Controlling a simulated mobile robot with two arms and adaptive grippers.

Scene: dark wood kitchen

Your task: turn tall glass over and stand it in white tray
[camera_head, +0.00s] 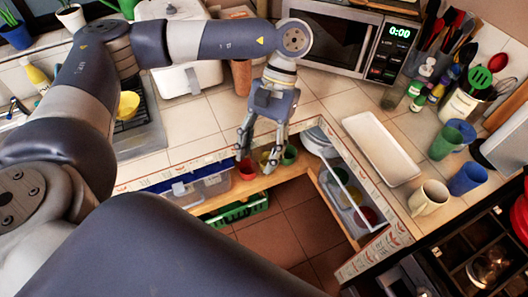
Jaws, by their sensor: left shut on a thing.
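The white tray (382,148) lies on the tiled counter right of centre. It is long, rectangular and empty. My left gripper (260,158) points downward over the front edge of the counter, left of the tray and apart from it. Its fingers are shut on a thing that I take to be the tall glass. The glass's outline is hard to make out against the coloured cups behind, and I cannot tell which way up it is. My right gripper is not in view.
A green cup (444,144), a blue cup (467,179) and a cream mug (428,198) stand right of the tray. A microwave (345,40) is behind. Red (247,171) and green (290,154) cups show below the counter edge. Bare counter lies left of the tray.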

